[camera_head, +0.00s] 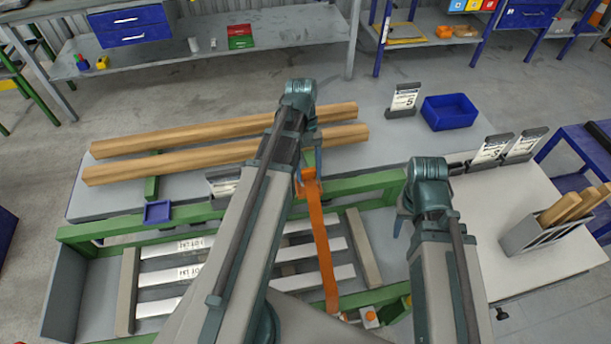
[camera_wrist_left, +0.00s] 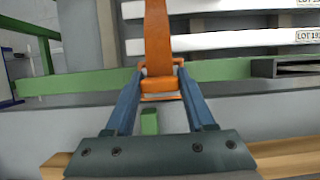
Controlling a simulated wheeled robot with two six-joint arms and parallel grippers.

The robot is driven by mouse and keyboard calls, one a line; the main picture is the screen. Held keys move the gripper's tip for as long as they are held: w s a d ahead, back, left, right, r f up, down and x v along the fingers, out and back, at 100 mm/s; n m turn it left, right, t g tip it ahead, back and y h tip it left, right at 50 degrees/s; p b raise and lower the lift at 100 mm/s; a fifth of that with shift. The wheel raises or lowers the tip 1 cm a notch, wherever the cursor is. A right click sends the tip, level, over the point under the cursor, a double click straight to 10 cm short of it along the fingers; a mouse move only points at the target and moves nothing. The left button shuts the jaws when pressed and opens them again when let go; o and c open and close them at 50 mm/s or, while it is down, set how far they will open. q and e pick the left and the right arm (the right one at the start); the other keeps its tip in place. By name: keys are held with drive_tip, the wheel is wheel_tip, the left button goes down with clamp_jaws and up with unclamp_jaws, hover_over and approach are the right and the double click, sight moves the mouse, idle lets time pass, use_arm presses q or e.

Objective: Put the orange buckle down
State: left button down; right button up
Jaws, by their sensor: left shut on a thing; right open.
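The orange buckle (camera_head: 309,184) is at the upper end of a long orange strap (camera_head: 323,250) that runs down across the white slats. My left gripper (camera_head: 309,175) is shut on the buckle, over the far green rail. In the left wrist view the blue fingers (camera_wrist_left: 161,78) pinch the buckle (camera_wrist_left: 160,86) from both sides, and the strap (camera_wrist_left: 158,35) leads away from it. I cannot tell whether the buckle touches the rail. My right gripper (camera_head: 400,224) is open, mostly hidden behind its own arm, apart from the strap.
Two wooden beams (camera_head: 170,158) lie on the grey table beyond the green rail (camera_head: 125,224). A blue bin (camera_head: 450,112) and label stands stand at the back right. A caddy with wooden handles (camera_head: 540,235) is on the right table.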

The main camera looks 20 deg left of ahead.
sight(308, 178)
use_arm(q)
wheel_tip(308, 178, down, 3)
drive_tip(key=b, duration=0.3)
drive_tip(key=shift+w+a+f, duration=0.1)
drive_tip(key=shift+a+f, duration=0.05)
drive_tip(key=shift+f+b, duration=0.25)
drive_tip(key=shift+b, duration=0.1)
drive_tip(key=shift+r, duration=0.1)
